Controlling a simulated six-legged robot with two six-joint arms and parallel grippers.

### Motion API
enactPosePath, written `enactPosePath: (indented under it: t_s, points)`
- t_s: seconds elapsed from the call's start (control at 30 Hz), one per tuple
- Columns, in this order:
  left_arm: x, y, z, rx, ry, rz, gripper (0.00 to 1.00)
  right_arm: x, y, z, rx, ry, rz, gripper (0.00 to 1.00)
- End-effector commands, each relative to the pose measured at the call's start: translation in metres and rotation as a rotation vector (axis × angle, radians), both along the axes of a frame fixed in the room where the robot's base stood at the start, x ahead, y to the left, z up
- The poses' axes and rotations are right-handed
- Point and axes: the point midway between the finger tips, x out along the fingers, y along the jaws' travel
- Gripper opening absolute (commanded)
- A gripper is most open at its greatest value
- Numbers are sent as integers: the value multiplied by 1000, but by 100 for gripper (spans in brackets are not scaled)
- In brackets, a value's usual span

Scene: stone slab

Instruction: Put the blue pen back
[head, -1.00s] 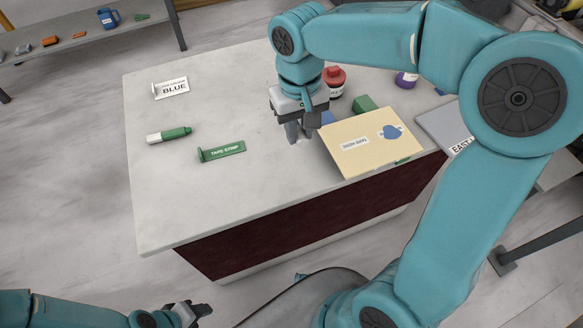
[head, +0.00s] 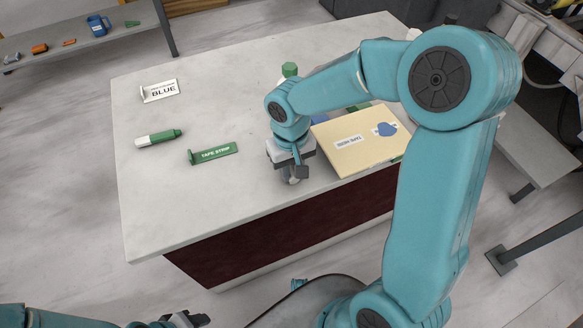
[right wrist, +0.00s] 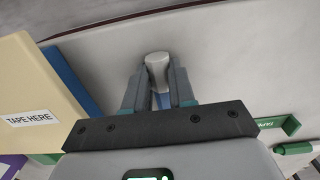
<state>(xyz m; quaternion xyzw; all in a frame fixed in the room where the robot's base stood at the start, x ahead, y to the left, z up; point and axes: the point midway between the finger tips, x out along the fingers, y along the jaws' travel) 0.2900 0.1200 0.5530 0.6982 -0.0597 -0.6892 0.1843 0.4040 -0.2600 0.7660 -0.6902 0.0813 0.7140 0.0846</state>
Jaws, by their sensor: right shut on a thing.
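My right gripper (head: 291,172) is near the slab's front edge, just left of the beige box. In the right wrist view its fingers (right wrist: 158,90) are shut on the blue pen (right wrist: 157,66), which shows a whitish end and a bit of blue between the fingers. Most of the pen is hidden by the gripper. A white holder labelled BLUE (head: 160,91) stands at the slab's back left. My left gripper (head: 184,320) is only partly in view at the bottom edge, and its jaws are unclear.
The stone slab (head: 190,215) is bare at its front left. A green-and-white pen (head: 158,138) and a green TAPE STRIP holder (head: 213,153) lie at its left. The beige TAPE HERE box (head: 350,145) sits at the right. A green-topped item (head: 290,70) stands behind my arm.

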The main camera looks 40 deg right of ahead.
Motion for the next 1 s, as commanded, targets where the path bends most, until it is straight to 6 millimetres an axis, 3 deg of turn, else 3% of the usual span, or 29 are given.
enactPosePath:
  t_s: [0.17,0.2,0.27,0.53,0.67,1.0]
  points:
    - [0,0,-4,0,0,0,47,0,0,-4,0,0,0,0]
    - [0,0,-3,0,0,0,47,0,0,-3,0,0,0,34]
    - [0,0,-3,0,0,0,47,0,0,-3,0,0,0,50]
    - [0,0,-2,0,0,0,47,0,0,-2,0,0,0,50]
    - [0,0,3,0,0,0,47,1,0,9,-1,-4,-1,50]
    - [0,0,18,0,0,0,47,4,-1,85,0,-6,0,50]
